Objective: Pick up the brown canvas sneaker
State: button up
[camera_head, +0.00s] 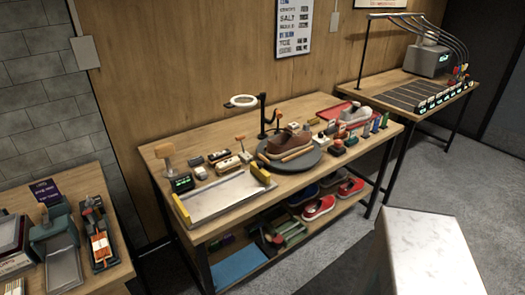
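A brown sneaker (287,138) with a tan sole sits on a round dark turntable (311,163) on the middle workbench. It lies right of the bench's centre, and its upper looks plain brown; the material is too small to tell. A black stand with a ring lamp (243,101) rises just behind it. My gripper is not in view, and nothing visible holds the shoe.
A metal tray with yellow ends (222,198) lies left of the turntable. Brushes and small bottles crowd around it. A grey shoe (354,113) sits on a red mat behind right. Red shoes (318,207) are on the lower shelf. Grey floor (345,265) lies in front.

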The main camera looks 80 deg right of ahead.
aim_at(289, 143)
jog(key=z, duration=0.45)
jog(key=k, duration=0.15)
jog(key=u, duration=1.7)
jog(key=k, duration=1.95)
jog(key=z, duration=0.8)
